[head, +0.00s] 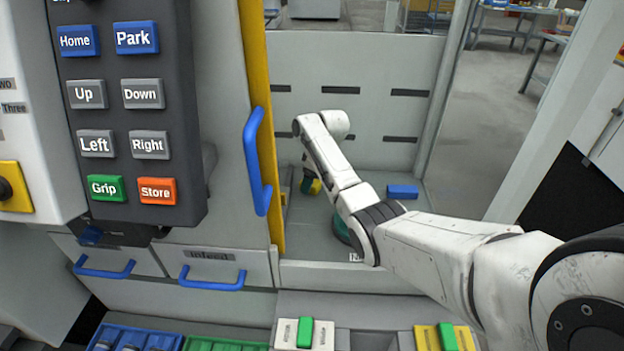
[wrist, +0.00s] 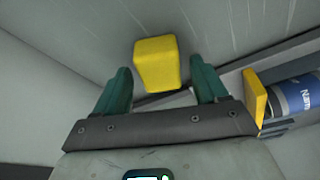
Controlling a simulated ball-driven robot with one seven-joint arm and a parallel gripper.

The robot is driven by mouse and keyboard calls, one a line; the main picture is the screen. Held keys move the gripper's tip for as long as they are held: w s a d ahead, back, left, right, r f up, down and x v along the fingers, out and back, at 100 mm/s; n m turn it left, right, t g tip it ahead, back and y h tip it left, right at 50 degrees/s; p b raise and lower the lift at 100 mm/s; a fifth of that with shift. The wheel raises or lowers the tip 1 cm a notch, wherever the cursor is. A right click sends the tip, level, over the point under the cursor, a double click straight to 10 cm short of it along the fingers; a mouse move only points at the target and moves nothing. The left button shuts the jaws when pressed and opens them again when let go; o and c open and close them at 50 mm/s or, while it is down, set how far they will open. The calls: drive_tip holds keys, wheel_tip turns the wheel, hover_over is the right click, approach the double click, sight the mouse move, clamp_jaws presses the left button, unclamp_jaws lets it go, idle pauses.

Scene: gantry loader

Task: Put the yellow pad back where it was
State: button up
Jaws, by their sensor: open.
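The yellow pad (wrist: 156,63) is a small block with rounded edges. In the wrist view it sits between and partly beyond the two teal fingers of my gripper (wrist: 160,72), with a gap on each side. My gripper is open. In the head view, my arm reaches into the enclosure and its end is small and partly hidden by my own wrist; a yellow patch (head: 314,187) shows there, and I cannot tell if it is the same pad.
The enclosure floor also holds a blue block (head: 402,191) and a teal round thing, partly behind my arm. A yellow door edge with a blue handle (head: 257,162) stands at left. In the wrist view, a blue labelled cylinder (wrist: 293,96) with a yellow end lies at right.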

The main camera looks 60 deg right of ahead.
drive_tip(key=v, duration=1.2)
drive_tip(key=shift+r, duration=0.2)
